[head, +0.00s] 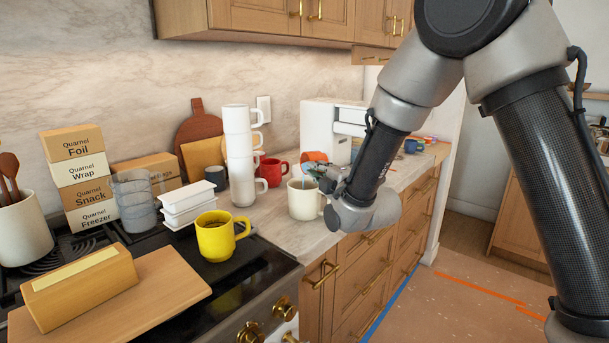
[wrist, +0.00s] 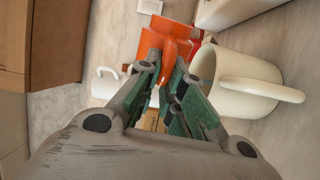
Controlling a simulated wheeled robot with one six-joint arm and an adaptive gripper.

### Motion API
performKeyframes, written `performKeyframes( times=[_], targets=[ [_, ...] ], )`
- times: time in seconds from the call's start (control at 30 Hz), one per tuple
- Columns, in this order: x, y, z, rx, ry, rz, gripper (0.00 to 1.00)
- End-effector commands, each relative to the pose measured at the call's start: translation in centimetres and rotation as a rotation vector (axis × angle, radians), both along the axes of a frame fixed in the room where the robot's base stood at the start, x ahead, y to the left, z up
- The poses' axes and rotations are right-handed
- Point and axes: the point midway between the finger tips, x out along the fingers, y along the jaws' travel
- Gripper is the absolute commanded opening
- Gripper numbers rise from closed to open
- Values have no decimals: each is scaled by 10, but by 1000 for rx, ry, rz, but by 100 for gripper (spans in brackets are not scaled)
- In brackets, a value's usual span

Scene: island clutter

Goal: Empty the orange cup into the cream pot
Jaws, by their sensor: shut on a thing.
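The orange cup (head: 314,157) is held up behind and above the cream pot (head: 304,203) in the head view, and it looks tipped over. In the wrist view my gripper (wrist: 168,74) is shut on the handle of the orange cup (wrist: 152,43). The cream pot (wrist: 240,73) is beside it to the right there, with its handle pointing right. In the head view my gripper (head: 320,172) is close to the pot's rim. A thin greyish streak shows at the pot's mouth; I cannot tell what it is. The cup's inside is hidden.
A stack of white mugs (head: 240,160) stands left of the pot, with a red mug (head: 272,171) behind. A white appliance (head: 323,128) stands at the back. The counter's front edge is close to the pot.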

Motion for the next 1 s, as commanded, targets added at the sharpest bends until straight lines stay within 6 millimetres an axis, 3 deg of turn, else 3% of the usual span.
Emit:
performKeyframes(
  times=[0.47, 0.7, 1.0],
  targets=[
    [-1, 2, 0, -66, -42, 0, 0],
    [-4, 6, 1, -187, -115, 1, 0],
    [-2, 3, 1, -108, -67, -1, 0]
  ],
)
